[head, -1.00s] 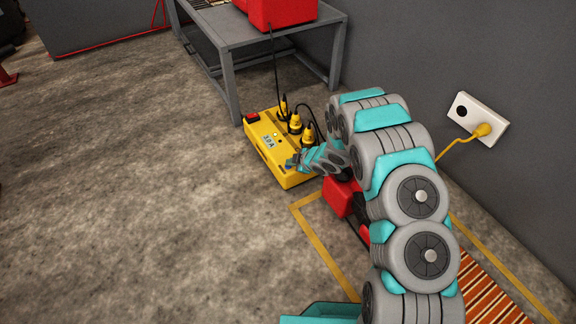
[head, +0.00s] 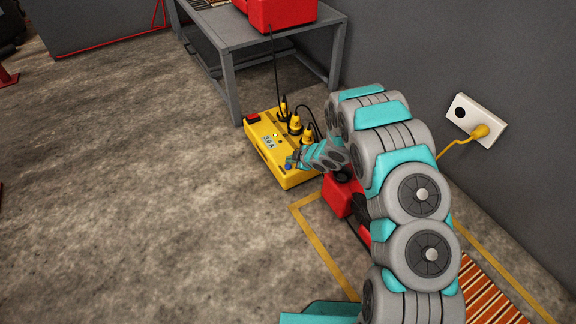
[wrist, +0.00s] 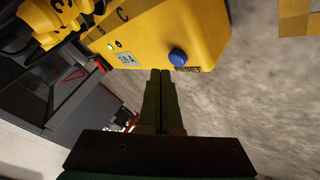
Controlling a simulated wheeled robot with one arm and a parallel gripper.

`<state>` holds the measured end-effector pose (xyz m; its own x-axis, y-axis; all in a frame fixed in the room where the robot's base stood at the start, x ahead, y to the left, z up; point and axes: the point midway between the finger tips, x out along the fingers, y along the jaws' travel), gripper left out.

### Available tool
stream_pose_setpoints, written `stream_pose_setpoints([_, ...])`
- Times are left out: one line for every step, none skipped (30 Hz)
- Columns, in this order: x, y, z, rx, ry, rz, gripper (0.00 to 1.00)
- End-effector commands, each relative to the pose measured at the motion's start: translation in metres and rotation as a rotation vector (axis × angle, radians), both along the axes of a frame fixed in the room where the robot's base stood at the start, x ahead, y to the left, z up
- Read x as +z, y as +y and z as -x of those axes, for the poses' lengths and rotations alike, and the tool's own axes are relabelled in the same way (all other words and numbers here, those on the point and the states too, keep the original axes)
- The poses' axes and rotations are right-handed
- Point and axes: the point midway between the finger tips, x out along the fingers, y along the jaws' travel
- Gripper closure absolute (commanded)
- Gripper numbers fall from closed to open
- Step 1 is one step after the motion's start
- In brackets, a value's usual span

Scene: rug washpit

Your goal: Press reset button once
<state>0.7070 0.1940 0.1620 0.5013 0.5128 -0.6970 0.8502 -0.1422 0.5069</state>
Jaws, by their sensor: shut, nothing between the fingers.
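A yellow power box (head: 280,148) sits on the floor by the wall, with a "30A" label, a red switch (head: 252,119) and black-corded yellow plugs (head: 295,123) in its top. The blue reset button (wrist: 178,57), with "RESET" printed beside it, is on the box's near end. It also shows in the head view (head: 289,166). A small light (head: 275,135) on the box looks green. My gripper (wrist: 163,72) is shut and empty. Its fingertips are just beside the button and appear apart from it. The exact gap cannot be told.
A grey metal table (head: 231,42) with a red case (head: 279,12) on it stands behind the box. A wall socket (head: 477,118) with a yellow plug is at the right. The concrete floor at the left is clear.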

Motion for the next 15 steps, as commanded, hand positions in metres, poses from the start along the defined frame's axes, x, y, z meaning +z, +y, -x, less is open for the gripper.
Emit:
stream_pose_setpoints([0.007,0.000,0.000,-0.001,-0.001,0.000,1.00])
stream_pose_setpoints([0.009,0.000,0.000,0.000,-0.001,0.000,1.00])
stream_pose_setpoints([0.013,0.000,0.000,0.000,-0.001,0.000,1.00])
stream_pose_setpoints([0.016,0.000,0.000,-0.001,-0.001,0.000,1.00])
stream_pose_setpoints([0.020,0.000,0.000,-0.001,-0.001,0.000,1.00])
stream_pose_setpoints([0.023,0.000,0.000,-0.001,-0.001,0.000,1.00])
stream_pose_setpoints([0.026,0.000,-0.001,-0.001,-0.001,0.000,1.00])
stream_pose_setpoints([0.029,0.000,0.000,-0.001,-0.001,0.000,1.00])
stream_pose_setpoints([0.032,0.000,0.000,0.000,-0.001,0.000,1.00])
stream_pose_setpoints([0.035,0.000,0.000,0.000,-0.001,0.000,1.00])
stream_pose_setpoints([0.038,0.000,0.000,0.000,-0.001,0.000,1.00])
stream_pose_setpoints([0.041,0.000,0.000,0.000,-0.001,0.000,1.00])
stream_pose_setpoints([0.044,0.000,0.000,0.001,-0.002,0.001,1.00])
stream_pose_setpoints([0.046,0.000,0.000,0.001,-0.002,0.001,1.00])
stream_pose_setpoints([0.047,0.000,0.000,0.001,-0.002,0.001,1.00])
